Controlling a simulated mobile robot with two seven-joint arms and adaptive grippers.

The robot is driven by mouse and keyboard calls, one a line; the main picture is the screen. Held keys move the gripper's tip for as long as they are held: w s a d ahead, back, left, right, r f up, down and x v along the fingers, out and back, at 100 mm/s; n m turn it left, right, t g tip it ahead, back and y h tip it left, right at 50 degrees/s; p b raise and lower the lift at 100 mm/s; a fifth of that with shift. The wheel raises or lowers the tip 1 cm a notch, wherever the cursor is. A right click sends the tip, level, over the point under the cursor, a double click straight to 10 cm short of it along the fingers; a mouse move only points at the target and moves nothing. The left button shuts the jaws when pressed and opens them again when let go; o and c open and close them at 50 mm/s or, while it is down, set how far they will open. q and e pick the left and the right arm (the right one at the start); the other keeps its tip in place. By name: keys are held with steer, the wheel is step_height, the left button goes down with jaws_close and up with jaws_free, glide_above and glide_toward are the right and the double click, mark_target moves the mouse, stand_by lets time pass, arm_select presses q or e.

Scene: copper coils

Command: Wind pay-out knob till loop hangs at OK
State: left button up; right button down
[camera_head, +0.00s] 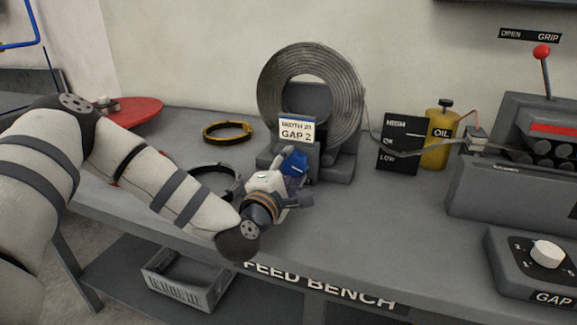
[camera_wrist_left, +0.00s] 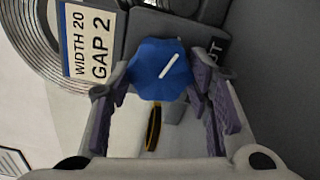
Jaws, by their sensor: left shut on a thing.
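The blue pay-out knob (camera_head: 293,167) sits low in front of the coil stand. My left gripper (camera_head: 296,184) is shut on it. In the left wrist view the knob (camera_wrist_left: 158,68) is between the two fingers (camera_wrist_left: 160,90), its white mark slanting up to the right. The steel coil (camera_head: 312,95) stands upright on its stand. Its strip leaves on the right and sags across the black gauge board (camera_head: 402,130), with HIGH at the top and LOW below. The strip crosses the board's lower half near LOW; the OK mark is hard to make out. My right gripper is out of view.
A WIDTH 20 GAP 2 card (camera_head: 297,130) stands before the coil. A yellow oil can (camera_head: 437,140), the roller machine with red-knobbed lever (camera_head: 541,52) and a GAP dial (camera_head: 546,253) are on the right. A yellow ring (camera_head: 228,131) and dark ring (camera_head: 214,179) lie left.

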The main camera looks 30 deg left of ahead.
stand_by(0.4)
arm_select(q)
steer(key=o, duration=1.1)
steer(key=shift+o, duration=0.2)
steer(key=v, duration=0.7)
steer(key=shift+s, duration=0.25)
